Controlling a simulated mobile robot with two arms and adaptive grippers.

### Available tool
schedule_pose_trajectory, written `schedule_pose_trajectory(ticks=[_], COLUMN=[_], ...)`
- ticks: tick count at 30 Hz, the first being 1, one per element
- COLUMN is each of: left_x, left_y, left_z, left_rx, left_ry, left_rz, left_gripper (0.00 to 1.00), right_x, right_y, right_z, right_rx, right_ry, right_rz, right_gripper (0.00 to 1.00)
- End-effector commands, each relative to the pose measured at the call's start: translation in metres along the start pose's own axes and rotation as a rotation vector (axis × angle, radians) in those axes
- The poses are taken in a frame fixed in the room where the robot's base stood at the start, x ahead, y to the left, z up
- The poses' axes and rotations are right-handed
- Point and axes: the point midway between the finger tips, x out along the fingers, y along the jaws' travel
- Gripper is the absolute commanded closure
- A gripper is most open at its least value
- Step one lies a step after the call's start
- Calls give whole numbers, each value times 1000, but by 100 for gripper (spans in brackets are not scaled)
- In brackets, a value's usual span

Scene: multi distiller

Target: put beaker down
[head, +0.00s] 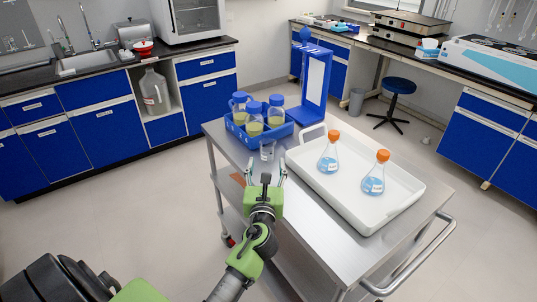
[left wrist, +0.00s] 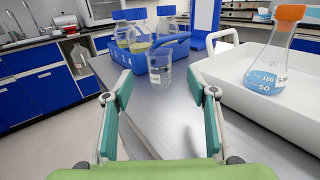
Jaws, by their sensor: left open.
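A small clear glass beaker (head: 267,150) stands upright on the steel cart top (head: 226,160), just in front of the blue tray (head: 240,137). My left gripper (head: 266,176) is open, with its fingers apart and pointing at the beaker. In the left wrist view the beaker (left wrist: 159,68) shows beyond the fingertips of the left gripper (left wrist: 162,88), between them and apart from both. Nothing is held in it. My right gripper does not show in either view.
The blue tray holds several blue-capped bottles (head: 254,123). A white tray (head: 400,209) to the right holds two orange-capped flasks (head: 328,158) with blue liquid. A tall blue stand (head: 316,84) is behind. Bare steel lies left of the beaker.

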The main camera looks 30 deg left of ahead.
Motion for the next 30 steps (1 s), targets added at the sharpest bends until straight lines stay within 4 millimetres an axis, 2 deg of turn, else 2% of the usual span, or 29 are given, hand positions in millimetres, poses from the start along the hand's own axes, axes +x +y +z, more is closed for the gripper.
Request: schedule_pose_trajectory(ticks=[3,6,14,21,25,30], left_x=[26,40,60,94,103,104], left_y=[0,0,1,3,4,4], left_z=[2,1,1,2,2,2], left_rx=[0,0,-1,0,0,0], left_ry=[-2,-1,-1,-1,0,0], left_rz=[0,0,0,-1,-1,-2], left_gripper=[48,48,48,48,48,48], right_x=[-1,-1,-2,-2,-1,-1], right_y=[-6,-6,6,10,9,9], right_z=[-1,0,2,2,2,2], right_rx=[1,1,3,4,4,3], right_ry=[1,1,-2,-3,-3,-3], right_rz=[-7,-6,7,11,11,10], right_gripper=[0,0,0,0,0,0])
